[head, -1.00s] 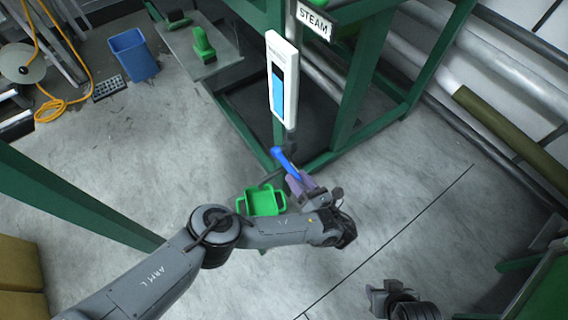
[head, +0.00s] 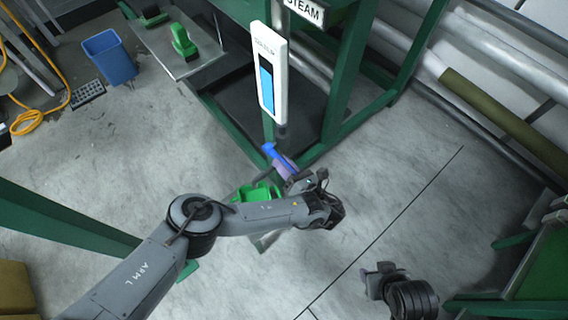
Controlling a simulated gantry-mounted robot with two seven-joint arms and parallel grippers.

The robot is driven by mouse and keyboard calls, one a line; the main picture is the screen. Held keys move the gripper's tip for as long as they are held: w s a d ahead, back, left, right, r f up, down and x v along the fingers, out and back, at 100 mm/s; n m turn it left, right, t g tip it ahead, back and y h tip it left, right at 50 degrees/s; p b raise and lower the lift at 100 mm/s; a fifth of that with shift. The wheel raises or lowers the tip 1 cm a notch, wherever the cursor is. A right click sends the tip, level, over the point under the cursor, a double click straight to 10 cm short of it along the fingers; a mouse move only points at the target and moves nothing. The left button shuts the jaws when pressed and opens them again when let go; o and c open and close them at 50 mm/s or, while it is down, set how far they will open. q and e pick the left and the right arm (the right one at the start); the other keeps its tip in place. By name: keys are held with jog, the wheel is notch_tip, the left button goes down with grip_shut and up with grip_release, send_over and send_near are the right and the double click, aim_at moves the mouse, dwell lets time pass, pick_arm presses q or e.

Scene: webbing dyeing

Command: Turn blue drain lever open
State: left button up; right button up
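The blue drain lever (head: 269,149) sits low on the green frame, below the white level gauge (head: 268,75), and slants down to the right. My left gripper (head: 284,166) is at the lever's lower right part. Its purple fingers overlap the lever in the picture. Whether they are closed around it or only beside it is not clear. My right gripper (head: 384,276) is low at the right of centre, away from the lever, with no object visible in it.
A green container (head: 256,192) lies partly hidden behind my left forearm. The green frame (head: 342,90) with a STEAM sign (head: 304,10) stands behind the lever. A blue bin (head: 109,57) is at upper left. Floor right of the lever is clear.

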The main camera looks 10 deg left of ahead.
pick_arm(q)
grip_shut()
jog(key=shift+r+p, duration=0.3)
jog(key=shift+p, duration=0.4)
jog(key=r+g+h+p, duration=0.1)
jog(key=p, duration=0.2)
jog(key=r+g+h+p, duration=0.1)
jog(key=p, duration=0.3)
jog(key=r+g+h+p, duration=0.1)
jog(key=h+p, duration=0.1)
jog(key=p, duration=0.2)
jog(key=shift+w+a+r+g, duration=0.25)
jog(key=shift+w+a+g, duration=0.05)
jog(key=shift+a+g, duration=0.1)
jog(key=shift+w+a+r+g+h+p, duration=0.15)
jog(key=shift+g+h+p, duration=0.4)
jog(key=shift+p, duration=0.75)
